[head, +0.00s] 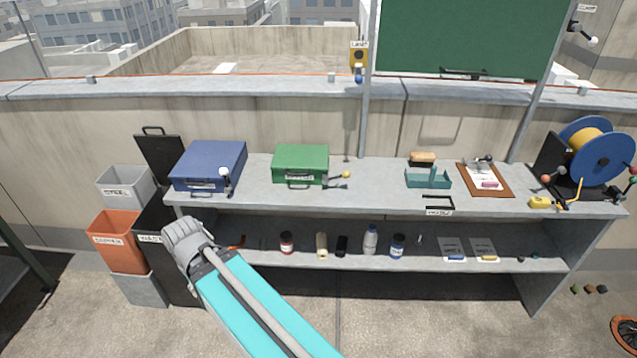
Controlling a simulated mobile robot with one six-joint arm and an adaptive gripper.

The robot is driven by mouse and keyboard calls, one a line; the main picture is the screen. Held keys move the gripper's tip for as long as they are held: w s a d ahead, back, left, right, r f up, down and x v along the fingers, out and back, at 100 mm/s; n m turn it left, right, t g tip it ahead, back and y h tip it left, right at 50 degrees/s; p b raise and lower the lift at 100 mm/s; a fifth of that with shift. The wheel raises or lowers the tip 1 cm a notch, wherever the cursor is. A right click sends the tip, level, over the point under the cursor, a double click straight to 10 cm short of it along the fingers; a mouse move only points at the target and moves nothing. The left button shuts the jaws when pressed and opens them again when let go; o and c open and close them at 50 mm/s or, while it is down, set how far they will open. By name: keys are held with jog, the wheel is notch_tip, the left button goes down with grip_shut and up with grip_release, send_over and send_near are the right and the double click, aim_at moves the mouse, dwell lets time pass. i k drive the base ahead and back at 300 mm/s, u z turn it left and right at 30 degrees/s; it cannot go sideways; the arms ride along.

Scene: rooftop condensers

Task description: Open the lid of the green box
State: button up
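The green box (300,164) stands on the top shelf of the grey bench, left of its middle. Its lid is down, and a dark handle shows on its front face. A small yellow knob (346,174) and a dark fitting are at its right front corner. My arm reaches up from the bottom of the head view. Its grey end, my gripper (182,232), is in front of the bench's left end, to the left of and lower than the green box and apart from it. Its fingers are too unclear to tell whether they are open.
A blue box (208,166) with a white knob stands left of the green box. Bins (118,240) stand left of the bench. A teal tray (428,179), clipboard (484,180) and cable reel (598,152) are to the right.

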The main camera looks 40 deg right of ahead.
aim_at(309, 158)
jog(key=k, duration=0.4)
jog(key=z, duration=1)
jog(key=i, duration=0.5)
